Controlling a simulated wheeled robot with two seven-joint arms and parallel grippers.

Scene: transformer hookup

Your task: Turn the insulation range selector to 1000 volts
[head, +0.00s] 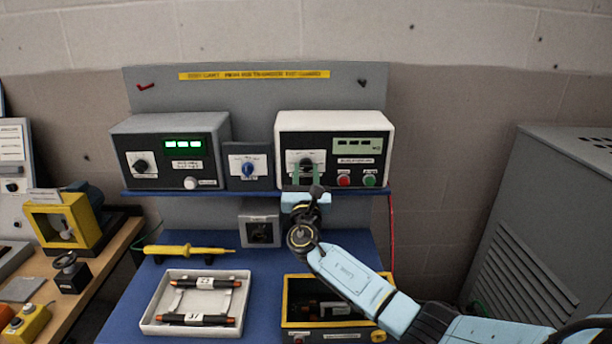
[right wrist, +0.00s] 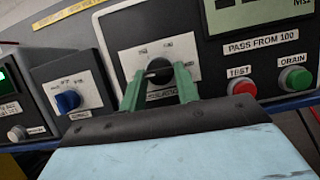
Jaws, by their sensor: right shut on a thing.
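The insulation tester is the white-cased box (head: 331,125) on the right of the blue shelf, with a display, a red TEST button (right wrist: 242,86) and a green DRAIN button (right wrist: 294,78). Its range selector is a black knob (right wrist: 159,70) on a white dial plate at the left of its panel. My right gripper (head: 307,171) is at this knob, its green fingers (right wrist: 160,88) shut on it from both sides. The dial markings are too small and partly covered to read, so I cannot tell the setting. My left gripper is not in view.
A blue knob (head: 248,169) on a small grey box and another tester (head: 171,150) with a lit green display stand to the left on the shelf.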

